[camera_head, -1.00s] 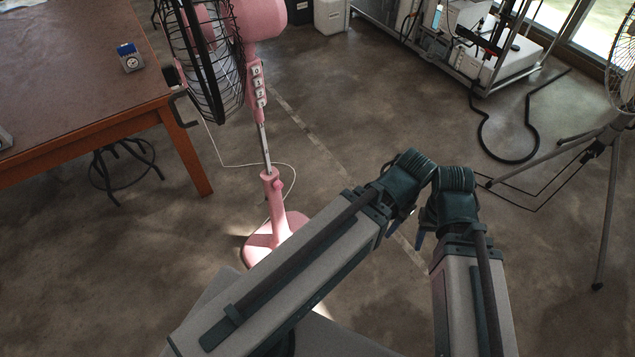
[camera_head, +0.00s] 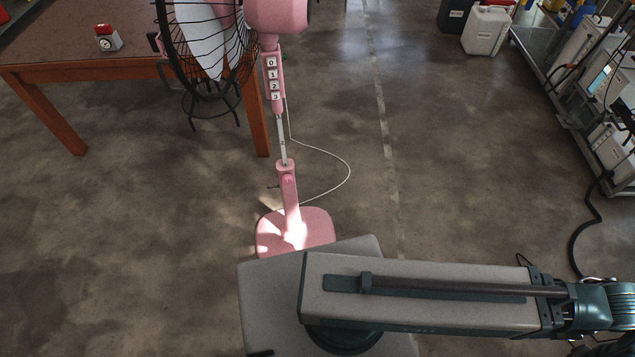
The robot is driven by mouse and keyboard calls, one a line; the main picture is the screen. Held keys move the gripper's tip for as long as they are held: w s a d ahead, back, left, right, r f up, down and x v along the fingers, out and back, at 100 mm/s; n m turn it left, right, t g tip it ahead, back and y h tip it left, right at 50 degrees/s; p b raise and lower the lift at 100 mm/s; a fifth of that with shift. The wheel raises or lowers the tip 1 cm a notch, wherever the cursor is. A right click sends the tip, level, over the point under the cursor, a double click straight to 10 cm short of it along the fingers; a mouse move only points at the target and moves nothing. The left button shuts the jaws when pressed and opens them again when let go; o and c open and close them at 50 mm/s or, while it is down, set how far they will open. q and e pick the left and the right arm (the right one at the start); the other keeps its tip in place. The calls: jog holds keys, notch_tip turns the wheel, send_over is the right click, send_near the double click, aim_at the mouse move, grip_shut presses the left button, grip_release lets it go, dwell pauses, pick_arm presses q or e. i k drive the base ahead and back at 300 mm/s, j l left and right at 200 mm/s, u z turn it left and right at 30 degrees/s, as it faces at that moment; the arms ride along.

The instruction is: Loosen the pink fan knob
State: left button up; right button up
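A pink pedestal fan stands on the floor ahead, left of centre. Its pink knob (camera_head: 287,181) is small and sits at the collar on the lower pole, above the pink base (camera_head: 270,232). The knob's details are too small to tell. A button panel (camera_head: 273,82) marked with numbers sits higher on the pole. My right gripper is out of view.
A white cord (camera_head: 345,165) curves on the floor right of the fan. A cart (camera_head: 595,150) with equipment stands at far right. Floor between is clear.

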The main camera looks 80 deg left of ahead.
aim_at(287, 179)
jog(key=i+u, duration=0.3)
jog(key=i+l+u, duration=0.25)
jog(key=i, duration=0.2)
jog(key=i+u, duration=0.15)
jog(key=u, duration=0.25)
jog(key=i+u, duration=0.15)
jog(key=u, duration=0.2)
jog(key=i+u, duration=0.15)
jog(key=u, duration=0.25)
jog(key=i+l+u, duration=0.15)
jog(key=u, duration=0.25)
jog(key=i+u, duration=0.15)
jog(key=u, duration=0.25)
jog(key=i+l+u, duration=0.1)
jog(key=u, duration=0.3)
jog(key=i+l+u, duration=0.1)
jog(key=u, duration=0.3)
jog(key=l+u, duration=0.25)
jog(key=u, duration=0.2)
jog(key=i+l+u, duration=0.1)
jog(key=u, duration=0.3)
jog(key=i+l+u, duration=0.1)
jog(key=l+u, duration=0.65)
jog(key=l, duration=0.2)
